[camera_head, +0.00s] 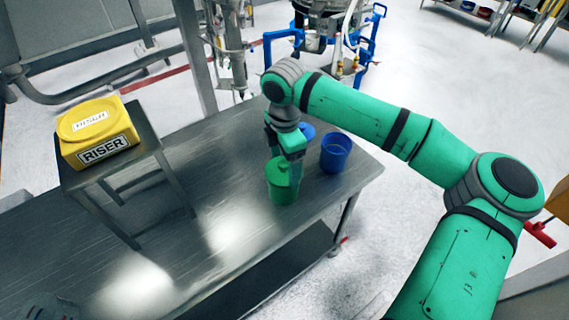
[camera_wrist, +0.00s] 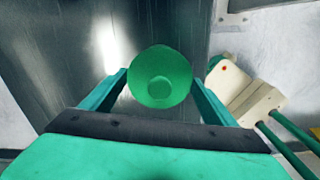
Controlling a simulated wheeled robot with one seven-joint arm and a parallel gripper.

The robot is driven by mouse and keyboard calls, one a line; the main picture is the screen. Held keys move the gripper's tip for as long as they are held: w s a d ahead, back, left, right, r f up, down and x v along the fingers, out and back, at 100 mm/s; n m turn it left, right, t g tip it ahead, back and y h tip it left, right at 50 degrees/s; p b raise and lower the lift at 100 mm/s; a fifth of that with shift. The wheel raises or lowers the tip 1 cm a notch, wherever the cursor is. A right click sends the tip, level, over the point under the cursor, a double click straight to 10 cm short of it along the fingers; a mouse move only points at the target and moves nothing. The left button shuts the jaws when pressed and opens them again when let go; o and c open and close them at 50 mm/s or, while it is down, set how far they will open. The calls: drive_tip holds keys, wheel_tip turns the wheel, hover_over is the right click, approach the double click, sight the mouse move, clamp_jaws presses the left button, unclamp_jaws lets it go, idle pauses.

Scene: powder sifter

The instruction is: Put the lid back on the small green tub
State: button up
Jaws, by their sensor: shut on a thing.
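The small green tub (camera_head: 283,191) stands upright near the front edge of the metal table, below my gripper (camera_head: 284,160). In the wrist view my gripper (camera_wrist: 160,82) has its two fingers at opposite sides of a round green piece, which looks like the lid (camera_wrist: 160,62), with a smaller circle on its face. My gripper is shut on it. In the head view the fingers and wrist hide much of the tub's top. I cannot tell whether the lid touches the tub's rim or sits just above it.
A blue tub (camera_head: 336,154) stands just right of the green one, with a blue disc (camera_head: 306,131) behind, partly hidden by my gripper. A yellow box marked RISER (camera_head: 94,131) sits on a metal stand (camera_head: 140,152) at left. The table (camera_head: 225,205) between is clear.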

idle(0.4)
drive_tip(key=o, duration=1.1)
drive_tip(key=shift+r, duration=3.45)
clamp_jaws()
drive_tip(key=shift+f, duration=1.95)
